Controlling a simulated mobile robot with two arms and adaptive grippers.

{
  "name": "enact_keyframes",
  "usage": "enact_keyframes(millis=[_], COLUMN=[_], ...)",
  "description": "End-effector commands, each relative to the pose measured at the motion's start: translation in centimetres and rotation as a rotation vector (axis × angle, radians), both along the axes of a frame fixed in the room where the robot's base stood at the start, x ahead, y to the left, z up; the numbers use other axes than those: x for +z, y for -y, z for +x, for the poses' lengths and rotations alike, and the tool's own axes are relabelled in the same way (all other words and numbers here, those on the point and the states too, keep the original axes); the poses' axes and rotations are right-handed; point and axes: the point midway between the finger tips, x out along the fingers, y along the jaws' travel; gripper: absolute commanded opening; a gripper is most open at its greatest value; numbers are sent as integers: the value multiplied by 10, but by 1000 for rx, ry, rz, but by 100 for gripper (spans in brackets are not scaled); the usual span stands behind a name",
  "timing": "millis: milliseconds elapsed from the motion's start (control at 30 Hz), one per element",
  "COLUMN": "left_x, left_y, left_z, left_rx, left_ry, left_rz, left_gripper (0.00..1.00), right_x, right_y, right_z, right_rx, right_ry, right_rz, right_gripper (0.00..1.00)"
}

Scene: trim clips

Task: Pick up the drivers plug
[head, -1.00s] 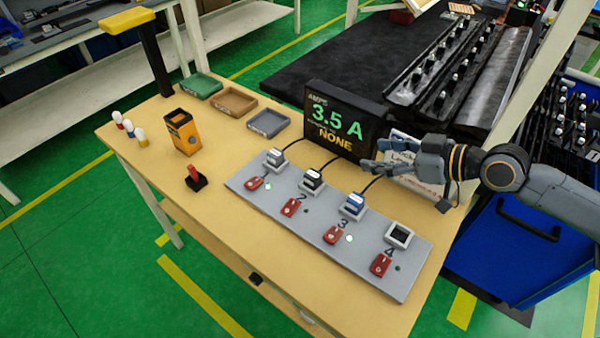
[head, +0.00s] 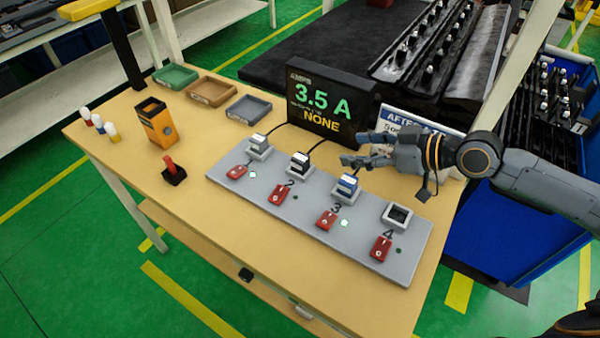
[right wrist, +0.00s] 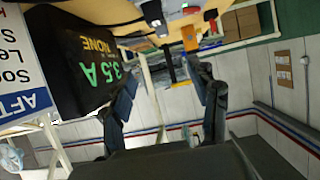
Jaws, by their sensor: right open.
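A grey board (head: 310,218) with numbered sockets lies on the table. A pale plug (head: 259,147) sits in the first socket, a black-and-white plug (head: 300,164) in the second and a blue plug (head: 347,186) in the third. The fourth socket (head: 397,214) is empty. I cannot read which plug is the drivers one. My right gripper (head: 352,150) is open and empty, just behind and above the blue plug, apart from it. Its fingers also show spread in the right wrist view (right wrist: 165,88). My left gripper is out of view.
A display (head: 320,105) reading 3.5 A and NONE stands behind the board, close to my right gripper, with a sign (head: 400,122) beside it. Red switches (head: 326,220) sit in front of the sockets. Cables run behind the plugs. Trays (head: 212,90) and an orange box (head: 157,122) stand left.

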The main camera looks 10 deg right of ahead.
Motion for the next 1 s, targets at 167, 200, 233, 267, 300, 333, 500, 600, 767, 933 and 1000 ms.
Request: enact_keyframes(millis=[167,200,233,267,300,333,500,600,767,933,1000], left_x=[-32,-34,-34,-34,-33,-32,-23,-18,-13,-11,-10], left_y=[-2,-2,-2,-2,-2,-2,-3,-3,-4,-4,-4], left_z=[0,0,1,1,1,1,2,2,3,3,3], left_rx=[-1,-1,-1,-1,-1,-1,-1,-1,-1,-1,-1], left_ry=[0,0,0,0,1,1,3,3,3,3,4], left_rz=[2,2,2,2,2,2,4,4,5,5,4], left_gripper=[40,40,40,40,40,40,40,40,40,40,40], right_x=[-32,-34,-34,-35,-35,-35,-41,-49,-61,-70,-71], right_y=[0,0,0,0,-1,-3,-18,-29,-45,-54,-56], right_z=[0,0,0,1,2,3,17,28,45,54,56], right_rx=[0,0,0,0,0,0,0,0,0,0,0], right_ry=[0,0,0,1,1,1,2,0,0,-1,-1], right_rz=[0,0,0,1,1,3,7,7,4,1,1], right_gripper=[60,60,60,60,60,60,60,60,60,60,60])
